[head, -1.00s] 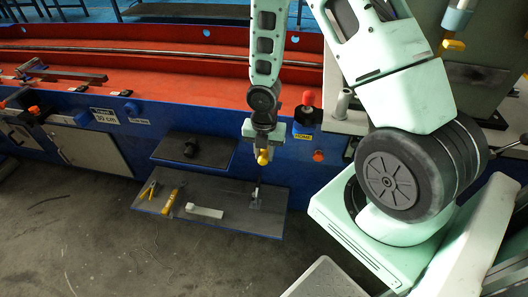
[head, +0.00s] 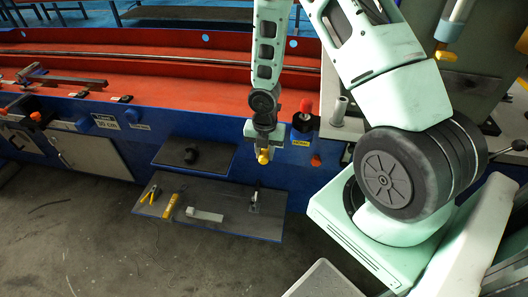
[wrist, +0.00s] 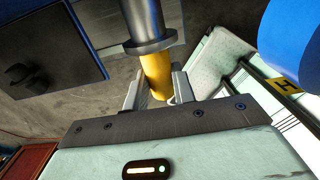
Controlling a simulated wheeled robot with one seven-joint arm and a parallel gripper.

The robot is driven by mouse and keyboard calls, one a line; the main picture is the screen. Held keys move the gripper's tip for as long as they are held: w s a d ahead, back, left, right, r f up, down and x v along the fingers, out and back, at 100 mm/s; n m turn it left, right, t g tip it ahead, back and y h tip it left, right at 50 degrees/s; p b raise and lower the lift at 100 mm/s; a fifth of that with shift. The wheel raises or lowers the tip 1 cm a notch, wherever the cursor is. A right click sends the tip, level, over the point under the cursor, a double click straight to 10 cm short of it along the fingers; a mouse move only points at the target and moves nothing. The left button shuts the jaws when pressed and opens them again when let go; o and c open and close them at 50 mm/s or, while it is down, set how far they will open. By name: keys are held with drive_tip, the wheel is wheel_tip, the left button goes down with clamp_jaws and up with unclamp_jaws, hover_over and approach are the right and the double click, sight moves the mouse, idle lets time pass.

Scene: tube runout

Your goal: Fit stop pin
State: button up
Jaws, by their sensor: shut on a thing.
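My gripper (wrist: 157,92) is shut on the stop pin, with its fingers on either side of the yellow grip (wrist: 157,75). Beyond the grip, the pin has a grey collar and a thicker metal shaft (wrist: 143,16) running out of the top of the wrist view. In the head view, my gripper (head: 263,150) hangs in front of the blue bench side, right of the upper shelf, and a yellow end of the pin (head: 263,157) shows below it. I cannot make out the hole for the pin.
The blue and red bench (head: 180,75) spans the back. A small upper shelf (head: 220,160) carries a black knob-like part (head: 191,154). The lower shelf (head: 240,226) carries yellow pliers (head: 151,195), a yellow tool (head: 171,205) and a pale block (head: 204,215). A red knob (head: 305,105) stands right of my gripper.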

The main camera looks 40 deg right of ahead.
drive_tip(key=shift+w+d+r+p, duration=0.1)
drive_tip(key=shift+w+d+p, duration=0.5)
drive_tip(key=shift+d+p, duration=0.25)
drive_tip(key=shift+w+d+r+p, duration=0.1)
drive_tip(key=shift+w+d+p, duration=0.5)
drive_tip(key=shift+d+p, duration=0.15)
drive_tip(key=o, duration=1.1)
drive_tip(key=shift+a+f, duration=0.1)
drive_tip(key=shift+f, duration=0.05)
wheel_tip(320, 180, up, 17)
drive_tip(key=p, duration=0.4)
drive_tip(key=shift+r, duration=0.2)
drive_tip(key=shift+a, duration=0.1)
